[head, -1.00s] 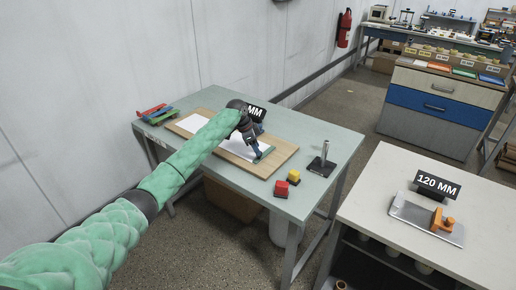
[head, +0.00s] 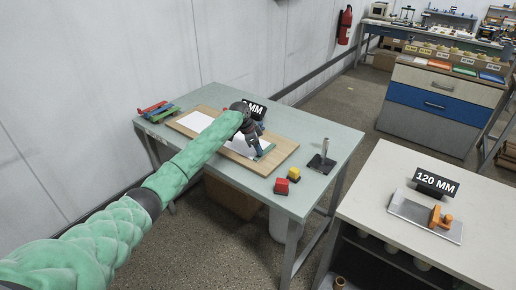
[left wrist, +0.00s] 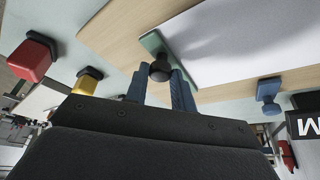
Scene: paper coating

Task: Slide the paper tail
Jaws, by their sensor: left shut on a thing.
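The white paper (head: 197,121) lies on a wooden board (head: 285,152) on the grey-green table; my left arm hides part of it. In the left wrist view the paper (left wrist: 240,45) fills the upper right. A green bar (left wrist: 152,43) with a round black knob (left wrist: 160,70) sits at the paper's near end. My left gripper (head: 255,148) is over that end of the board. In the left wrist view its blue fingers (left wrist: 163,88) are shut on the black knob. My right gripper is out of view.
A red block (head: 281,187) and a yellow block (head: 294,175) stand at the table's front edge. A metal post on a dark base (head: 321,163) stands to the right. Colored bars (head: 156,112) lie at the left. A blue knob (left wrist: 268,90) is beside the paper.

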